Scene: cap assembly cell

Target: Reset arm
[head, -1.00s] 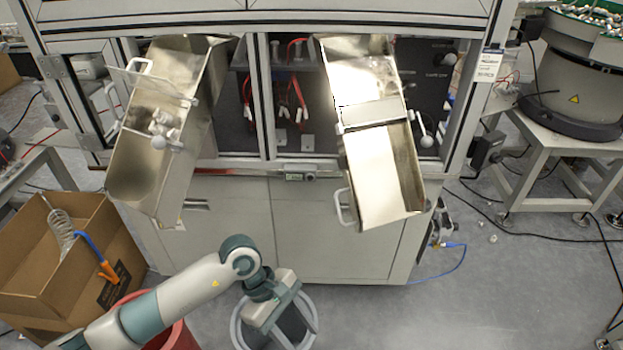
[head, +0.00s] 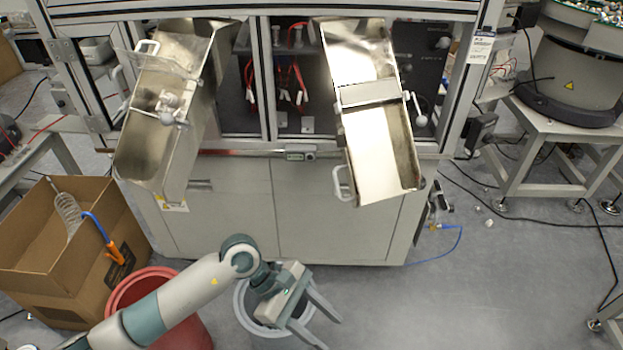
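My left arm comes in from the lower left of the head view. Its gripper (head: 333,334) points down and to the right, with its two grey fingers spread apart and nothing between them. It is over the right side of a grey round bucket (head: 246,318) on the floor and partly hides it. My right gripper is not in view.
Two metal chutes, left (head: 150,152) and right (head: 384,150), jut from the machine cabinet (head: 310,215). A red bin (head: 190,325) and a cardboard box (head: 40,285) stand at the left. A bowl feeder (head: 575,75) is at the far right. Floor at the lower right is clear.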

